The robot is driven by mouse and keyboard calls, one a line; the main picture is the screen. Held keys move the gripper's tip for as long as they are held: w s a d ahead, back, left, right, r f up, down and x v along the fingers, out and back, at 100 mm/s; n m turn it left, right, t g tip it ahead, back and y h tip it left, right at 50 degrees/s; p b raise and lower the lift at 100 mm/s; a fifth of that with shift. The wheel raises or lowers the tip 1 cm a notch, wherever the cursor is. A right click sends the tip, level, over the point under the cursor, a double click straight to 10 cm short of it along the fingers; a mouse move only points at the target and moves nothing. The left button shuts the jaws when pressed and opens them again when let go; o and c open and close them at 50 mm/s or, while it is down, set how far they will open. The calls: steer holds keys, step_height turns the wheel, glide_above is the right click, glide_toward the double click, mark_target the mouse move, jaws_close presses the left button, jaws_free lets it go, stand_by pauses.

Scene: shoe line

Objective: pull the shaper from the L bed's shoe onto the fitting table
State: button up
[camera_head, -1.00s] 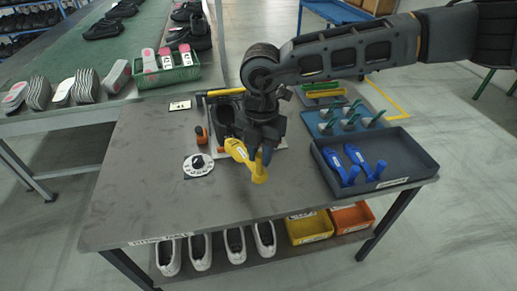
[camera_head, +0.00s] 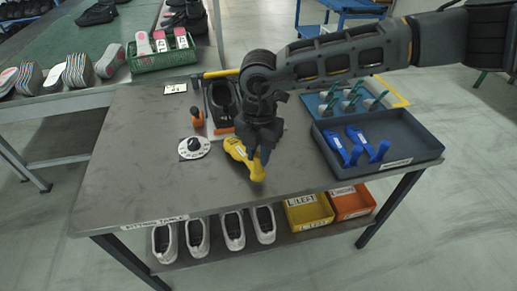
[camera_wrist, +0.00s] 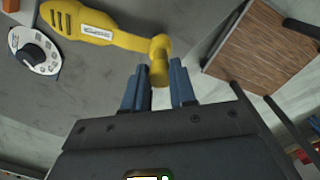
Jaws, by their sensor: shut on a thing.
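The yellow shaper (camera_head: 237,150) is out over the fitting table (camera_head: 140,155), clear of the black shoe. My gripper (camera_head: 262,155) is shut on the upright knob at its near right end. In the wrist view the knob sits between the blue fingers (camera_wrist: 160,85), and the labelled body of the shaper (camera_wrist: 95,28) reaches to the upper left. I cannot tell whether the shaper touches the tabletop. The black shoe (camera_head: 220,97) stands on a bed behind my gripper, its opening showing empty. My wrist hides part of this bed, and I cannot read a bed letter.
A round white dial (camera_head: 194,147) and an orange-handled tool (camera_head: 197,117) lie left of the shaper. A dark tray (camera_head: 415,150) holds two blue shapers at right. White shoes, a yellow bin (camera_head: 308,212) and an orange bin (camera_head: 352,202) sit below. The left tabletop is clear.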

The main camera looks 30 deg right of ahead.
steer(key=shift+f, duration=0.6)
steer(key=o, duration=1)
steer(key=shift+r, duration=0.15)
steer(key=shift+r+p, duration=2.6)
steer(key=shift+r, duration=1.8)
